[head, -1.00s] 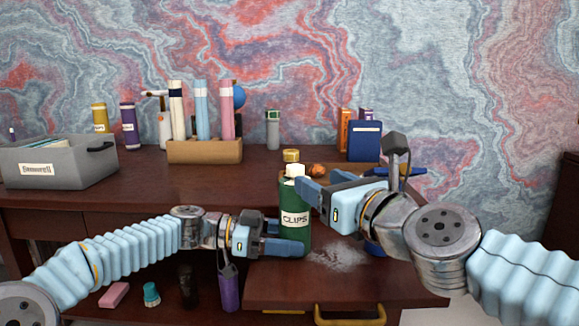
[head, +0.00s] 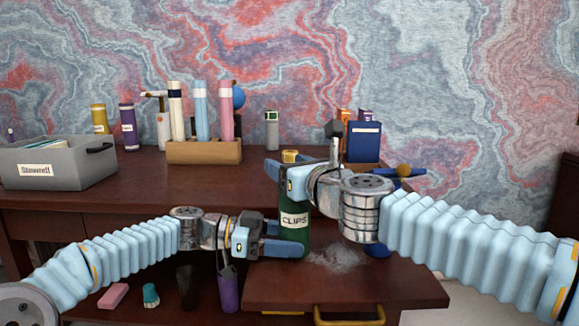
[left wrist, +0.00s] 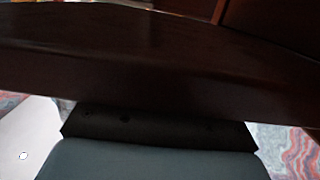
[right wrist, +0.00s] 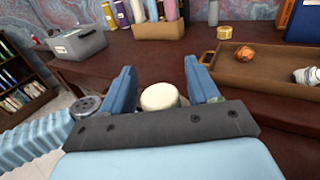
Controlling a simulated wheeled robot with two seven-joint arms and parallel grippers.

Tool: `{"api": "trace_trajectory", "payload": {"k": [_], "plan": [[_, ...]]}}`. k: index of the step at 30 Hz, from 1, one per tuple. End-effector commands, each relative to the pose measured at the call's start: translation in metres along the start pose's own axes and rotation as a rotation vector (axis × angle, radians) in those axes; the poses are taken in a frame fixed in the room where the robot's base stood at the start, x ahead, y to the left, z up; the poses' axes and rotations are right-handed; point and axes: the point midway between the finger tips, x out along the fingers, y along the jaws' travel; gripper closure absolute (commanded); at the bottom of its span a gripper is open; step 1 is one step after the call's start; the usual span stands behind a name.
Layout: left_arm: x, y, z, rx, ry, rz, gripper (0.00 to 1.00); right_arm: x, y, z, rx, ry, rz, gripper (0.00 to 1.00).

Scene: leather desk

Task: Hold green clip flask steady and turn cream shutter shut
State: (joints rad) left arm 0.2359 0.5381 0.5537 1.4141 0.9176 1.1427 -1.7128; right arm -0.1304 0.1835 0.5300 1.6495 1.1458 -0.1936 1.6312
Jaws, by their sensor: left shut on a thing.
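The green clip flask (head: 292,222), labelled CLIPS, stands upright near the desk's front. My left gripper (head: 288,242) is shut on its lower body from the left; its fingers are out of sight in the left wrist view. My right gripper (head: 288,170) is at the flask's top and hides the shutter in the head view. In the right wrist view the round cream shutter (right wrist: 160,97) lies between the two blue fingers of my open right gripper (right wrist: 160,66), with a narrow gap on each side.
A wooden tray (right wrist: 272,92) with an orange-brown lump and a pale metallic item lies behind the flask. A pale powdery patch (head: 338,257) lies right of the flask. A pen holder (head: 205,152) and grey bin (head: 60,165) stand farther back.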

Motion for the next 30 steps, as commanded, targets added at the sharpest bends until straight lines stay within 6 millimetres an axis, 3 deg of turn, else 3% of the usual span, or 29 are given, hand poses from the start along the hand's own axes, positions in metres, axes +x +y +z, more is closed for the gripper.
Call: {"api": "trace_trajectory", "payload": {"k": [1, 10, 24, 30], "plan": [[0.0, 0.0001, -0.0005, 0.0, 0.001, 0.0, 0.52, -0.0001, -0.0001, 0.0, 0.0, 0.0, 0.0, 0.47], [0.0, 0.0, -0.0004, 0.0, 0.001, 0.0, 0.52, -0.0003, 0.0, 0.0, 0.0, 0.0, 0.0, 0.92], [0.0002, 0.0003, -0.0004, 0.001, 0.0, 0.001, 0.52, -0.0003, -0.004, 0.0, -0.001, 0.0, -0.253, 0.92], [0.0003, 0.0003, -0.0004, 0.001, 0.0, 0.001, 0.52, -0.0011, -0.0058, 0.0001, -0.001, 0.0, -0.277, 0.92]]}}
